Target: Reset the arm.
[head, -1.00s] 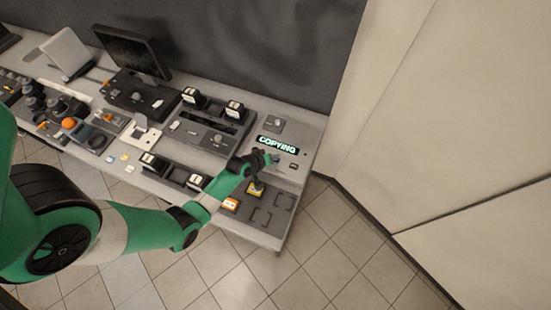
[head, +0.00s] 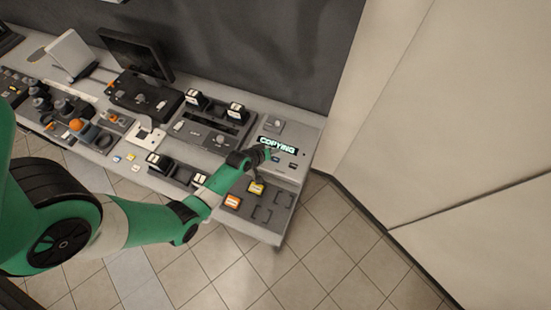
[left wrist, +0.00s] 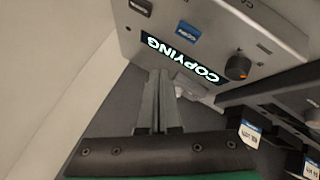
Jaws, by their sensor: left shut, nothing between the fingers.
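My left arm (head: 150,222) is green and reaches in from the left. Its gripper (head: 267,153) is above the right-hand panel, just in front of the lit "COPYING" display (head: 278,145). In the left wrist view the shut fingers (left wrist: 160,78) point at the lower edge of the same display (left wrist: 180,57), with nothing between them. A blue button (left wrist: 189,33) and a dark knob (left wrist: 238,66) show on the panel. I cannot tell whether the fingertips touch the panel. My right gripper is not in view.
The grey console (head: 262,236) runs to the left. A pale wall (head: 430,110) stands at the right; the tiled floor (head: 330,265) is clear.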

